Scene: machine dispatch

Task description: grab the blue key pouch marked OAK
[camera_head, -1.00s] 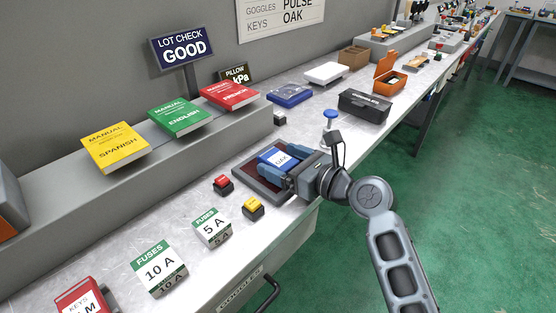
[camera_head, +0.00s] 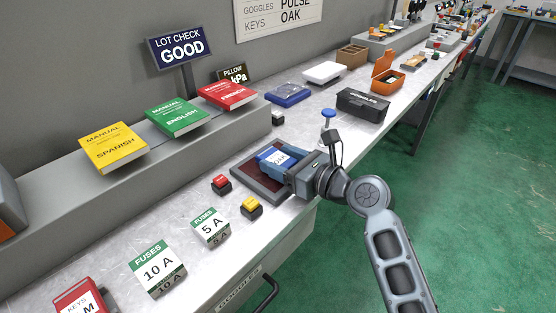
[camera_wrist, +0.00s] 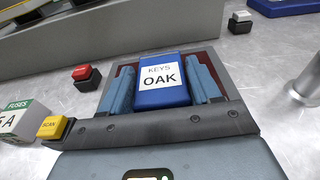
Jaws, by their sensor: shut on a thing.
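The blue key pouch (camera_wrist: 161,94) has a white label reading KEYS OAK. It also shows in the head view (camera_head: 272,155), over a dark red pad in a grey tray (camera_head: 246,180). My gripper (camera_wrist: 164,84) has its two blue fingers on either side of the pouch and is shut on it. In the head view my gripper (camera_head: 277,160) reaches in from the right, low over the tray. I cannot tell whether the pouch still touches the pad.
A red button (camera_head: 222,183) and a yellow scan button (camera_head: 251,205) stand left of and before the tray. A blue-topped post (camera_head: 328,118) stands close behind my wrist. Fuse boxes (camera_head: 158,268) stand nearer. The black goggles case (camera_head: 362,104) is farther back.

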